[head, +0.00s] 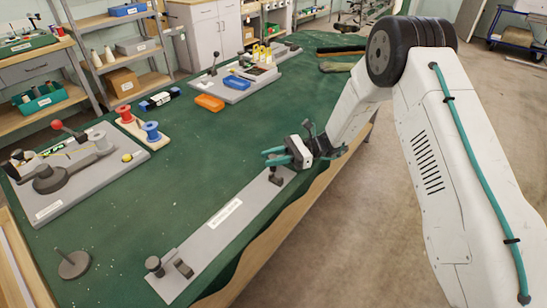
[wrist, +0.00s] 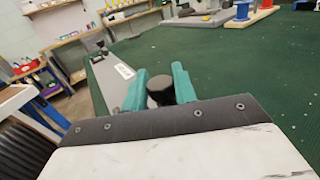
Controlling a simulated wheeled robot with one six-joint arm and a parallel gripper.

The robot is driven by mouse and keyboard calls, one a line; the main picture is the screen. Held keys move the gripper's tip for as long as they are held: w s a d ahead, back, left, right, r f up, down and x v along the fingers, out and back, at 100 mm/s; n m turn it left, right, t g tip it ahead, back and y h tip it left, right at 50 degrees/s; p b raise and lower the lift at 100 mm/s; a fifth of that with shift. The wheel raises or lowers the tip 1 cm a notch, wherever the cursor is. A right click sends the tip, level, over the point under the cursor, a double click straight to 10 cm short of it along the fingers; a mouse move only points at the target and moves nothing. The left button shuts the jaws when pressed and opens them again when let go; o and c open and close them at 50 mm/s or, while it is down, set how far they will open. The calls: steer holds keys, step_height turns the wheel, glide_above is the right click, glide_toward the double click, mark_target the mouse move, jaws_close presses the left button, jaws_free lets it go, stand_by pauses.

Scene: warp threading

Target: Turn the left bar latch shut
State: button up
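A long grey plate (head: 222,222) with a white label lies along the table's front edge. At its near-left end stand a dark round knob (head: 153,264) and a grey block (head: 181,268). My gripper (head: 271,155) is at the plate's other end, above a dark latch part (head: 275,177). In the wrist view, a dark round knob (wrist: 160,92) sits between the two teal fingers of my gripper (wrist: 161,88). The knob nearly fills the gap; whether both fingers press on it is unclear. The latch bar itself is largely hidden by my gripper.
A small round base with a thin post (head: 74,263) stands left of the plate. A grey board with a red-knobbed lever (head: 60,180), spools (head: 152,135) and an orange tray (head: 209,103) lie farther back. The green tabletop (head: 190,185) between them and the plate is mostly clear.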

steer(key=shift+m+t, duration=0.4)
steer(key=shift+t, duration=0.2)
steer(key=m+t, duration=0.2)
steer(key=t, duration=0.1)
steer(key=m+t, duration=0.2)
steer(key=t, duration=0.2)
steer(key=shift+s+m+t+y, duration=0.15)
steer(key=shift+m+t+y, duration=0.15)
steer(key=shift+m, duration=0.1)
steer(key=m+t+h, duration=0.2)
steer(key=m+t, duration=0.1)
steer(key=t, duration=0.1)
steer(key=m+t+h, duration=0.2)
steer(key=m+t, duration=0.1)
steer(key=t, duration=0.1)
steer(key=shift+t, duration=0.4)
steer(key=o, duration=0.9)
steer(key=shift+o, duration=0.2)
steer(key=v, duration=0.8)
steer(key=shift+a+r, duration=0.1)
